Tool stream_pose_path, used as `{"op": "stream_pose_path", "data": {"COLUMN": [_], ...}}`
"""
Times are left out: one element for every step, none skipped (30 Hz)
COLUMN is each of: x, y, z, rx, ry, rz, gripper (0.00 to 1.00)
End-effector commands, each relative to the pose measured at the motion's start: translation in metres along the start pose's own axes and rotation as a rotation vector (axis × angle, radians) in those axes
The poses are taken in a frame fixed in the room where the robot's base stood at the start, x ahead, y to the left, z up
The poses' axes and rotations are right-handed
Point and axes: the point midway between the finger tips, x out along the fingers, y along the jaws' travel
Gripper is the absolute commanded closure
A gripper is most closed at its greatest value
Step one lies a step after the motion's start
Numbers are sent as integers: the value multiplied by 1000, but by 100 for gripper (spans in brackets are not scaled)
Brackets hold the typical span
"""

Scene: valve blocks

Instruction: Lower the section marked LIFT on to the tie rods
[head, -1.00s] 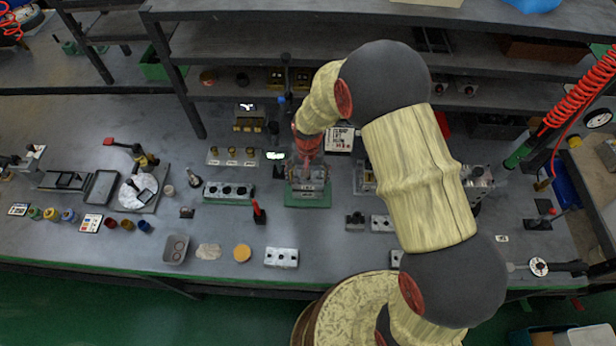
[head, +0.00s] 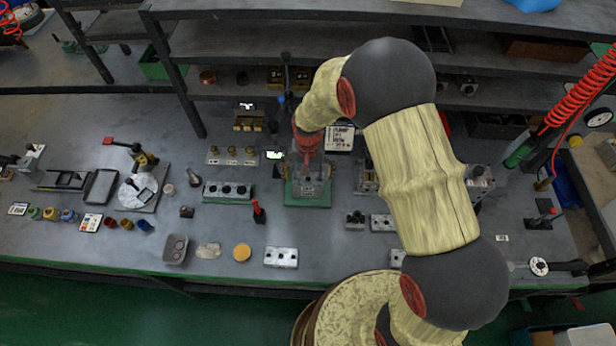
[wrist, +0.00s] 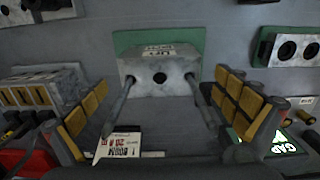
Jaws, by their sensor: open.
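The grey section marked LIFT (wrist: 159,68) lies low over the green base (wrist: 127,40) in the wrist view, with one dark hole in its face. Its label reads upside down. Two tie rods (wrist: 117,108) (wrist: 204,105) rise from its left and right ends toward the camera. In the head view the section (head: 308,188) is down at the green base (head: 293,201), partly hidden by my gripper (head: 308,158). My gripper (wrist: 161,112) is open, its yellow-padded fingers spread wide outside the rods, above and clear of the section. Whether the section is fully seated cannot be told.
A block with several bores (head: 228,191) stands left of the base, near a red-handled tool (head: 258,211). Metal blocks (head: 281,257) lie in front. Bare bench lies between.

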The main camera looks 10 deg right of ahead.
Motion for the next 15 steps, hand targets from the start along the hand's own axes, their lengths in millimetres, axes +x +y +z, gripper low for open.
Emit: {"op": "stream_pose_path", "data": {"x": [-9,-15,-23,-29,-36,-44,-50,-56,-64,-70,-75,-82,-86,-90,-95], "y": [0,0,0,-1,-1,-1,0,0,-1,-1,0,0,0,-1,0], "z": [-1,-1,-1,-1,-1,-1,-1,-1,-1,-1,-1,-1,-1,-1,-1], "rx": [0,0,0,0,0,0,0,0,0,0,0,0,0,0,0], "ry": [3,4,5,4,5,5,3,4,4,4,4,3,3,4,2], "rz": [-1,-2,-2,-2,-2,-2,-1,-2,-2,-2,-2,-1,-1,-1,-1], "gripper": [0,0,0,0,0,0,0,0,0,0,0,0,0,0,0]}}
